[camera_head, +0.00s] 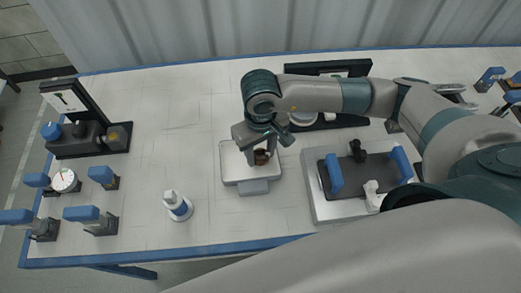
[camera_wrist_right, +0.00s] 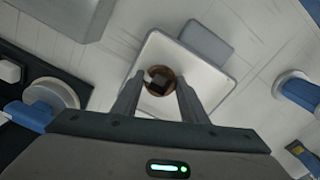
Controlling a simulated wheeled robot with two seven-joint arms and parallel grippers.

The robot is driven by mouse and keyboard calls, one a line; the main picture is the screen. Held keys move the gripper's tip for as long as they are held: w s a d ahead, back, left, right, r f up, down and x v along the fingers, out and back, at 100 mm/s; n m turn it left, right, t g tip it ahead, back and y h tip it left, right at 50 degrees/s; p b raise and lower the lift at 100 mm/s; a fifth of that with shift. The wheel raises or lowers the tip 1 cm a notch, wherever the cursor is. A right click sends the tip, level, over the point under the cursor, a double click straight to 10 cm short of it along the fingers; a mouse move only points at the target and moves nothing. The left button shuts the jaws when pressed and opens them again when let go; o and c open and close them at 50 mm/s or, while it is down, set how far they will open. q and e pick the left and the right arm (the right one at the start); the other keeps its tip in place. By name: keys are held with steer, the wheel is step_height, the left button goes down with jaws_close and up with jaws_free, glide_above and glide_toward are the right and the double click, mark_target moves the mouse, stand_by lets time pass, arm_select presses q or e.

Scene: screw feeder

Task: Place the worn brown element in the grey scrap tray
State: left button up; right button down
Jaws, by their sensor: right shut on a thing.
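The worn brown element (camera_head: 261,157) is a small round piece with a dark middle. It also shows in the wrist view (camera_wrist_right: 160,82) between my fingertips. My right gripper (camera_head: 259,154) is shut on it, over the pale grey scrap tray (camera_head: 232,174). In the wrist view the right gripper (camera_wrist_right: 158,92) has one finger on each side of the element, and the tray (camera_wrist_right: 207,86) lies behind it. I cannot tell whether the element touches the tray floor. My left gripper is not in view.
A light tray with a dark plate and blue handles (camera_head: 335,174) is to the right. Blue-topped clamps and a dial gauge (camera_head: 65,181) are at far left.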

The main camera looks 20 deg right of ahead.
steer(key=shift+f, duration=0.1)
steer(key=c, duration=1.4)
jaws_free()
steer(key=shift+o, duration=0.2)
steer(key=shift+r, duration=0.2)
steer(key=shift+w+r, duration=0.1)
steer(key=shift+r, duration=0.05)
step_height(320, 180, up, 12)
steer(key=b, duration=0.4)
steer(key=shift+f, duration=0.2)
